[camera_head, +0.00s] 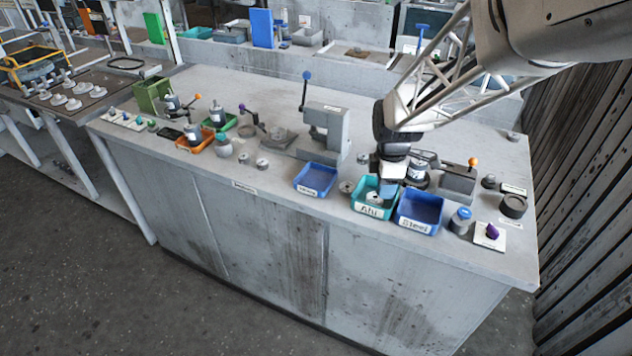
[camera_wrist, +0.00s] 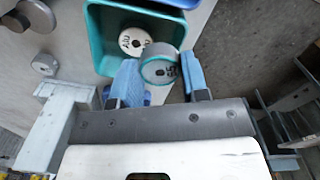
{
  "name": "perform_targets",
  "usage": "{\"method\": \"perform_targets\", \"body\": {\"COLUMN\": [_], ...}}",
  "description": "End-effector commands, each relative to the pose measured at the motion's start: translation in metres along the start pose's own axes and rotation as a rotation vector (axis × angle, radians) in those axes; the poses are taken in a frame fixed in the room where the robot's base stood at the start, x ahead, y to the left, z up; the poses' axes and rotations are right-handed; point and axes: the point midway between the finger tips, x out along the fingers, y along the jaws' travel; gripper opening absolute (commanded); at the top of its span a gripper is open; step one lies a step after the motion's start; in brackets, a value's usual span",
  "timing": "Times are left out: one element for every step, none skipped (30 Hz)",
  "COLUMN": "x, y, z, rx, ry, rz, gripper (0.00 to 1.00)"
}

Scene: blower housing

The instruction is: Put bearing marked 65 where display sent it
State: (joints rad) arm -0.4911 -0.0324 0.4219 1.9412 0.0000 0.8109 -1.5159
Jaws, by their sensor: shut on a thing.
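My gripper (camera_wrist: 160,78) has its blue fingertips closed on a bearing (camera_wrist: 159,66), a short grey cylinder with a teal rim. Dark marks show on its face, but I cannot read them surely. In the head view my gripper (camera_head: 390,178) is over the back of the teal bin (camera_head: 360,208) labelled Alu. In the wrist view the bearing overlaps the teal bin (camera_wrist: 98,45); I cannot tell its height. A pale bearing (camera_wrist: 134,40) lies in that bin. The blue bin (camera_head: 405,225) labelled Steel stands directly right of it. I cannot make out a display's message.
A smaller blue bin (camera_head: 316,180) stands left of the teal bin. A grey press (camera_head: 327,130) stands behind it. A blue-capped bottle (camera_head: 461,219) and a purple knob (camera_head: 492,231) are right of the Steel bin. Loose round parts lie around.

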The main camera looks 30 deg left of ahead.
Motion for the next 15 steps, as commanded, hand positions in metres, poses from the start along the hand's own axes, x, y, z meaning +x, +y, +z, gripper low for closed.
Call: {"method": "perform_targets", "body": {"x": [0.001, 0.002, 0.003, 0.004, 0.004, 0.005, 0.006, 0.007, 0.008, 0.009, 0.01, 0.011, 0.011, 0.012, 0.013], "y": [-0.002, -0.004, -0.005, -0.007, -0.009, -0.011, -0.013, -0.015, -0.017, -0.019, -0.021, -0.023, -0.025, -0.027, -0.029], "z": [-0.013, -0.02, -0.028, -0.035, -0.041, -0.049, -0.056, -0.062, -0.07, -0.077, -0.083, -0.09, -0.095, -0.1, -0.106], "rx": [-0.03, -0.047, -0.069, -0.086, -0.103, -0.125, -0.141, -0.159, -0.181, -0.197, -0.212, -0.232, -0.247, -0.261, -0.277], "ry": [0.0, 0.0, 0.0, 0.0, 0.0, 0.0, 0.0, 0.0, 0.0, 0.0, 0.0, 0.0, 0.0, 0.0, 0.0], "rz": [0.0, 0.0, 0.0, 0.0, 0.0, 0.0, 0.0, -0.001, -0.001, -0.001, -0.001, -0.001, 0.0, 0.0, 0.0], "gripper": [0.13, 0.13, 0.13, 0.13, 0.13, 0.13, 0.13, 0.13, 0.13, 0.13, 0.13, 0.13, 0.13, 0.13, 0.13]}}
